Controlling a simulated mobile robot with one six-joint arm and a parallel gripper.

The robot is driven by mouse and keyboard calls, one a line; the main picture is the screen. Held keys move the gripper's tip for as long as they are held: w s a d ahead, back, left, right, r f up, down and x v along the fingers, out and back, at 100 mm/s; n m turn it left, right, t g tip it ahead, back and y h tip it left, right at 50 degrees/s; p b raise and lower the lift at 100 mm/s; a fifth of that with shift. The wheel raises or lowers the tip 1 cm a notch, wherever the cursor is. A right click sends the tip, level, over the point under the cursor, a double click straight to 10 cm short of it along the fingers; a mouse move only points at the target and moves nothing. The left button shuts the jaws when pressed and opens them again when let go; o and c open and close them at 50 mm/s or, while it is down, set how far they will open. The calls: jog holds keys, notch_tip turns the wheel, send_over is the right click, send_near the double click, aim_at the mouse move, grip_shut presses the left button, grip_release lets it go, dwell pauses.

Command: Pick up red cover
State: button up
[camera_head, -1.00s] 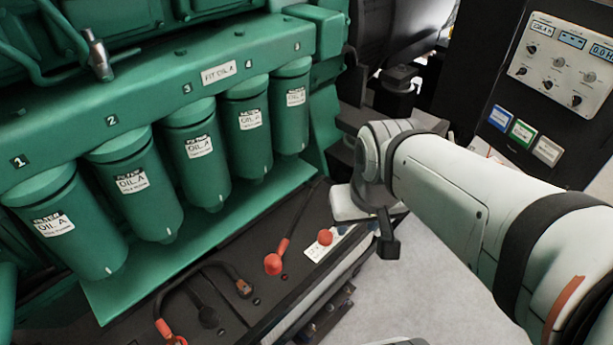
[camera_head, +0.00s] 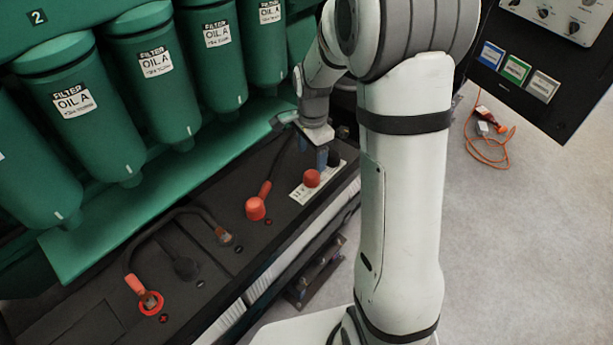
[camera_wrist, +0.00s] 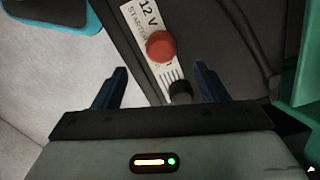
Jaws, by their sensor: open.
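A small round red cover (camera_head: 312,178) sits by the white label (camera_head: 299,195) on the dark battery top. In the wrist view the red cover (camera_wrist: 160,46) lies on the label marked "12 V" (camera_wrist: 142,14), beyond and roughly between my fingertips. My gripper (camera_head: 322,158) points down just behind and above the cover in the head view. A black cap (camera_wrist: 181,92) shows nearer the gripper. I cannot tell the exact height of the fingertips above the cover.
A larger red terminal boot (camera_head: 256,208) on a cable lies left of the cover. Another red clamp (camera_head: 137,284) is at the front left. Green oil filters (camera_head: 155,75) hang behind. Grey floor (camera_head: 500,240) is open at right, with an orange cable (camera_head: 487,150).

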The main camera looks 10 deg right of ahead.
aim_at(312, 174)
notch_tip(312, 174, down, 8)
jog(key=shift+f, duration=0.15)
dwell(0.3)
jog(key=c, duration=1)
